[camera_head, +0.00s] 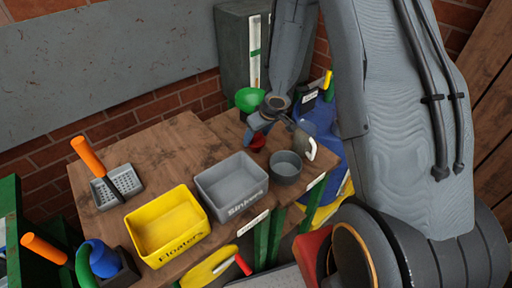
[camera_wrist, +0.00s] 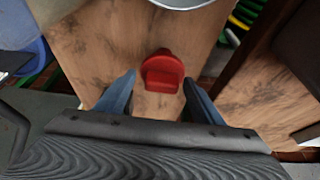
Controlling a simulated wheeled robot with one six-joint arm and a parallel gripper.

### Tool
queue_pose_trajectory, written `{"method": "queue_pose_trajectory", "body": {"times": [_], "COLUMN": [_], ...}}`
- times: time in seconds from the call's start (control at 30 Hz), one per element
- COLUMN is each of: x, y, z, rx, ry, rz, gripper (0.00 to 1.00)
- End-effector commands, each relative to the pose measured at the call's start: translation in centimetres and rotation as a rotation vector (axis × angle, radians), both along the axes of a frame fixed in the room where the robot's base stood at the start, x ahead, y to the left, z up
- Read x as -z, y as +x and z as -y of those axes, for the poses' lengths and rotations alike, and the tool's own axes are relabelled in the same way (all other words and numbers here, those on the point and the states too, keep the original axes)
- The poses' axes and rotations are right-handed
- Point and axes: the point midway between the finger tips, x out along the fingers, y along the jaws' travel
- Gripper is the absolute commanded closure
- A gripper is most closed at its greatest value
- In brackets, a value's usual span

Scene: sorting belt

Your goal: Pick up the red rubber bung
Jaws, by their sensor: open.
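The red rubber bung (camera_wrist: 162,72) stands on the wooden bench top, near the middle of the wrist view. My gripper (camera_wrist: 158,80) is open, with one blue-grey finger on each side of the bung. There is a visible gap between the bung and each finger, and nothing is held. In the head view the bung (camera_head: 258,143) shows as a small red patch below my gripper (camera_head: 275,134), partly hidden by it.
A grey pot (camera_head: 286,168) stands close to the bung. A grey "Sinkers" tray (camera_head: 232,185) and a yellow "Floaters" tray (camera_head: 168,225) are on the bench to the left. A green funnel (camera_head: 249,98) is behind my gripper.

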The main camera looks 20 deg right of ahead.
Motion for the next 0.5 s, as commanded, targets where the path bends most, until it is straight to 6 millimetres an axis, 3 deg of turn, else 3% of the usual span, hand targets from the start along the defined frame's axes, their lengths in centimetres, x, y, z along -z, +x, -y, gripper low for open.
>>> {"method": "queue_pose_trajectory", "body": {"times": [0.23, 0.5], "x": [3.2, 3.8], "y": [1.3, 1.5], "z": [-0.8, -0.9], "rx": [0.001, 0.0], "ry": [0.0, -0.001], "rz": [-0.002, 0.0], "gripper": [0.39, 0.39]}}
